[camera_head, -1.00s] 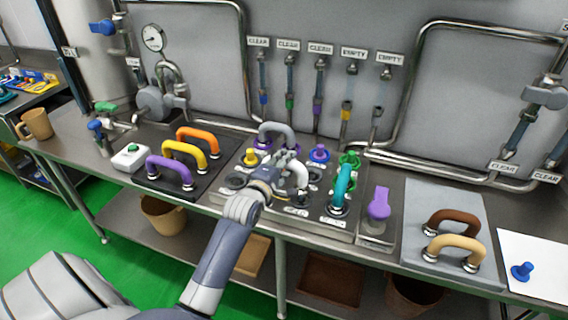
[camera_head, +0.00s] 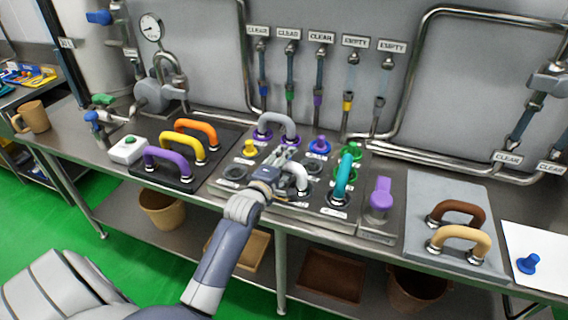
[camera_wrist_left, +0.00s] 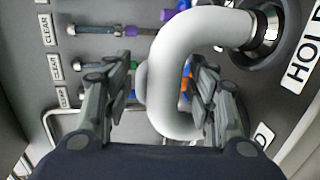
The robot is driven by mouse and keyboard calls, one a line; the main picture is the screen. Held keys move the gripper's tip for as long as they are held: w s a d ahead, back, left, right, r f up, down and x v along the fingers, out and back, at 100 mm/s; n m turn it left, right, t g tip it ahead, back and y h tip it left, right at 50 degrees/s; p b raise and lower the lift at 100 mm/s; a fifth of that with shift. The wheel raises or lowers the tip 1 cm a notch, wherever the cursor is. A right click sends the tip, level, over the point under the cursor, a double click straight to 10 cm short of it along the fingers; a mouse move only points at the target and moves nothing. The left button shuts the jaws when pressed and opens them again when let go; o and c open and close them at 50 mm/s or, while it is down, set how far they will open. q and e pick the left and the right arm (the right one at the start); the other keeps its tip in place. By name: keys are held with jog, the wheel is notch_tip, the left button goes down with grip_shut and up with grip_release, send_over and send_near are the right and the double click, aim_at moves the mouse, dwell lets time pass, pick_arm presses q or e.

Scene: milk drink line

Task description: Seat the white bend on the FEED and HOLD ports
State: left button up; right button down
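The white bend (camera_head: 300,179) stands on the port panel (camera_head: 316,212) in the head view, beside the teal bend. My left gripper (camera_head: 284,169) reaches it from the front left and hides its other end. In the left wrist view the white bend (camera_wrist_left: 172,75) lies between the two fingers of my left gripper (camera_wrist_left: 163,78), with narrow gaps showing beside it, so the fingers look open around it. One metal end collar (camera_wrist_left: 268,30) is at the port by the HOLD label (camera_wrist_left: 303,62). Whether it is fully seated I cannot tell. My right gripper is not in view.
A grey bend (camera_head: 277,122) stands behind, and a teal bend (camera_head: 342,178) close on the right. A yellow knob (camera_head: 250,148) is on the left. Purple, yellow and orange bends (camera_head: 168,160) stand on a dark mat further left. Brown and cream bends (camera_head: 458,238) stand right.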

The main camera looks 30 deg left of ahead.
pick_arm(q)
jog(key=shift+f, duration=0.15)
jog(key=shift+s+d, duration=0.1)
jog(key=shift+s, duration=0.5)
jog(key=v, duration=1.1)
jog(key=shift+r, duration=0.25)
jog(key=shift+w, duration=0.1)
